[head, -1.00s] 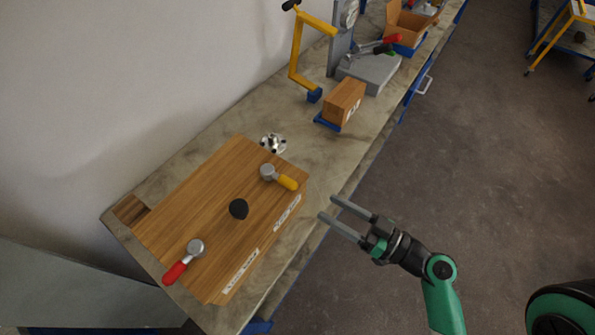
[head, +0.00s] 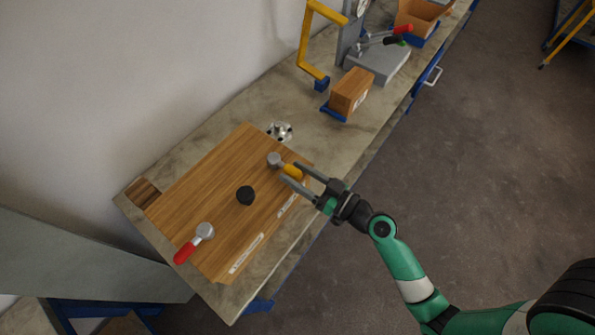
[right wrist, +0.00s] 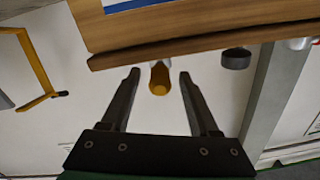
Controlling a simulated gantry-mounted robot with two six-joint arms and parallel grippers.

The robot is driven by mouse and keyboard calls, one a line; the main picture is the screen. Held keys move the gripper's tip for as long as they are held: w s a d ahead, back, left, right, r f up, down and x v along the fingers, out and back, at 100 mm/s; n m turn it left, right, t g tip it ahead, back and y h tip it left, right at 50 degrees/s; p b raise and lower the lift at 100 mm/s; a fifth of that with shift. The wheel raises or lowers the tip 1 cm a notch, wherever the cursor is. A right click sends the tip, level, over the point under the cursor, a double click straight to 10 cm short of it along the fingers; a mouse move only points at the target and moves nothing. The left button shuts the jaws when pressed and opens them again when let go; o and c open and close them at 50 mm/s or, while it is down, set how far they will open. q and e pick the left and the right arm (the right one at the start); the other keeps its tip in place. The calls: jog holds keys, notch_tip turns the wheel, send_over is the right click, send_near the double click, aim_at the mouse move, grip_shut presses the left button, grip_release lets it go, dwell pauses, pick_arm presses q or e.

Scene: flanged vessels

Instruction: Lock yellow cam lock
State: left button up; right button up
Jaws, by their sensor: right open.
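The yellow cam lock (head: 290,170) has a grey round pivot and a yellow handle, and sits near the right corner of the wooden board (head: 190,188). Its handle points toward the board's right edge. My right gripper (head: 288,171) is open, with its fingers reaching in around the yellow handle in the head view. In the right wrist view the handle's end (right wrist: 159,80) shows between the two open fingertips, apart from both. I see no grip on it. My left gripper is not in view.
A red-handled cam lock (head: 193,244) and a black knob (head: 245,195) are on the same board. A silver flanged piece (head: 279,131) lies behind the board. A wooden block (head: 350,93) on a blue base and a yellow bracket (head: 306,45) stand farther back on the bench.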

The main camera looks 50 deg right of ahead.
grip_shut()
dwell(1.4)
